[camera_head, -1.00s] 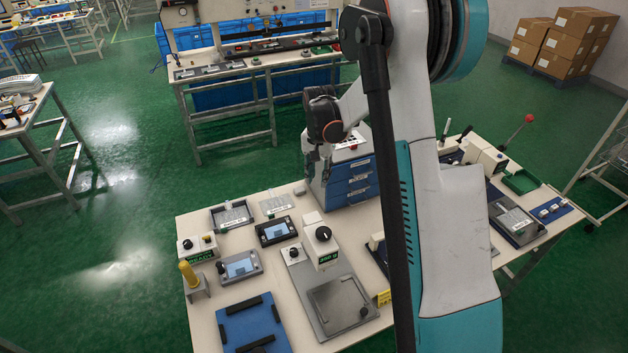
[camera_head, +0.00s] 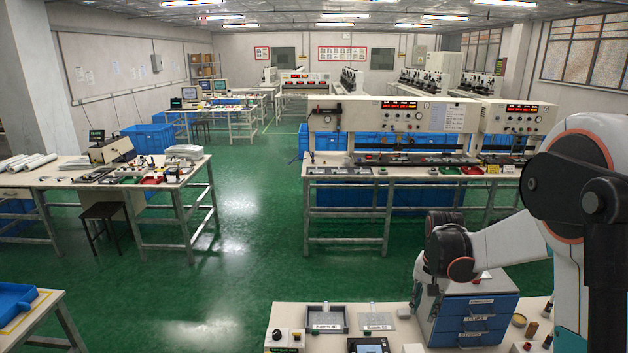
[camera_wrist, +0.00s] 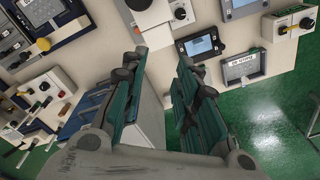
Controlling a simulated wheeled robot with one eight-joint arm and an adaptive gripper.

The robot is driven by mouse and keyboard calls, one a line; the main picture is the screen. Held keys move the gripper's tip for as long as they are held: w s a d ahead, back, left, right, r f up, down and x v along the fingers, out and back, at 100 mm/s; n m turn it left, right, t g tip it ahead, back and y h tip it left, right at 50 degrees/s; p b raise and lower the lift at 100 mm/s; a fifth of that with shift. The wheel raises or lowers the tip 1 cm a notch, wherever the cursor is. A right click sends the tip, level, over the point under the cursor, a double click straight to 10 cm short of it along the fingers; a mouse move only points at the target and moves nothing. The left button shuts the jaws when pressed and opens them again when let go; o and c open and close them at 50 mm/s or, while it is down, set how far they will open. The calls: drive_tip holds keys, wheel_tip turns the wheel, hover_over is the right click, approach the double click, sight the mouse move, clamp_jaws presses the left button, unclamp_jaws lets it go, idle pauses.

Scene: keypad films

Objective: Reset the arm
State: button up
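My gripper (camera_wrist: 160,72) fills the middle of the wrist view, its two green-padded fingers apart with nothing between them. It hangs above the workbench, and the side of a pale cabinet shows below and between the fingers. In the head view my wrist is over the left side of the blue drawer cabinet (camera_head: 474,318); the fingers are small and mostly hidden there. My arm comes in from the right edge.
The near workbench (camera_head: 290,318) holds labelled trays (camera_head: 326,319), a knob box (camera_head: 284,339) and a small screen device (camera_wrist: 200,44). A side table (camera_head: 60,178) stands left, and a test bench (camera_head: 400,180) stands behind. Green floor (camera_head: 250,240) lies open between them.

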drive_tip(key=s+a+r+n+t+b, duration=0.1)
drive_tip(key=s+a+n+t+b, duration=0.1)
drive_tip(key=s+a+b, duration=0.3)
drive_tip(key=s+a+r+n+t+b, duration=0.1)
drive_tip(key=s+a+r+n+b, duration=0.1)
drive_tip(key=s+b, duration=0.5)
drive_tip(key=s+a+f+n+t+b, duration=0.3)
drive_tip(key=s+f+b, duration=0.5)
drive_tip(key=s, duration=0.6)
drive_tip(key=shift+a+f+n, duration=0.3)
drive_tip(key=shift+a+n, duration=0.1)
drive_tip(key=shift+a, duration=0.45)
